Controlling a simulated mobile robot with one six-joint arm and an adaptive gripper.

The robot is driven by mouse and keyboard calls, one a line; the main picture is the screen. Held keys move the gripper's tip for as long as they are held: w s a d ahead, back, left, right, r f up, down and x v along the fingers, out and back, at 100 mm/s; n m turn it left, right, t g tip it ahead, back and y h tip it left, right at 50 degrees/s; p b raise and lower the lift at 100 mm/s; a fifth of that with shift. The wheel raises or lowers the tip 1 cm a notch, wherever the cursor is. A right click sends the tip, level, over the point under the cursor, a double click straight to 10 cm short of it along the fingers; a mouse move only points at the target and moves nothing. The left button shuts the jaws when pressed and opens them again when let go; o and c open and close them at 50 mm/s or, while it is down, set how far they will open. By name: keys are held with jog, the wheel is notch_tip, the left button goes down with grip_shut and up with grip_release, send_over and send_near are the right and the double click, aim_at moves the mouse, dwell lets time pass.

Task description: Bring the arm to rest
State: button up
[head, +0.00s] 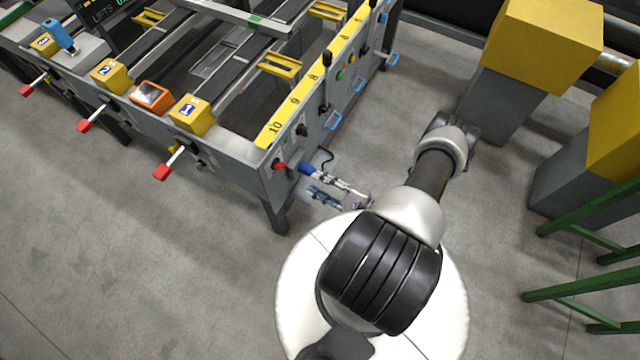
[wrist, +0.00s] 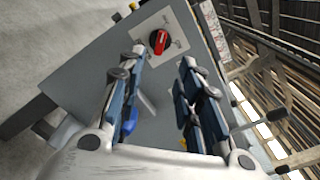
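My gripper (head: 318,182) is beside the near right corner of the runout table (head: 238,152), close to its grey end panel. In the wrist view, my gripper (wrist: 165,62) has its two fingers apart with nothing held between them. The grey panel (wrist: 95,70) lies beyond the fingertips, with a red rotary switch (wrist: 159,42) on a pale plate. A blue part (wrist: 130,122) shows partly behind the left finger. My arm reaches from the round white base toward the right and bends back to the panel; its joints are partly hidden by one another.
Yellow-topped grey blocks (head: 545,45) and green rails (head: 585,210) stand at the right. Red-tipped levers (head: 165,170) stick out from the table's front. Blue handles (head: 335,121) project from its right side. The floor at the lower left is clear.

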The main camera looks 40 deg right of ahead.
dwell(0.6)
jog(key=w+a+r+n+g+y, duration=0.1)
jog(key=a+r+n+g+y, duration=0.15)
jog(key=r+n+g, duration=0.45)
jog(key=w+a+r+n+g+y, duration=0.2)
jog(key=a+r+g, duration=0.1)
jog(key=r, duration=0.8)
jog(key=w+a+r+n+g+y, duration=0.1)
jog(key=a+r+n+g+y, duration=0.15)
jog(key=r+n+g, duration=0.45)
jog(key=s+a+r+n+t+h, duration=0.2)
jog(key=s+r+h, duration=0.4)
jog(key=r, duration=0.4)
jog(key=s+a+r+n+t+h, duration=0.2)
jog(key=s+a+r+n+h, duration=0.2)
jog(key=r, duration=0.7)
jog(key=s+a+h, duration=0.2)
jog(key=h, duration=0.1)
jog(key=shift+s+a+n+t, duration=0.25)
jog(key=shift+s+n+t, duration=0.1)
jog(key=shift+n+t, duration=0.05)
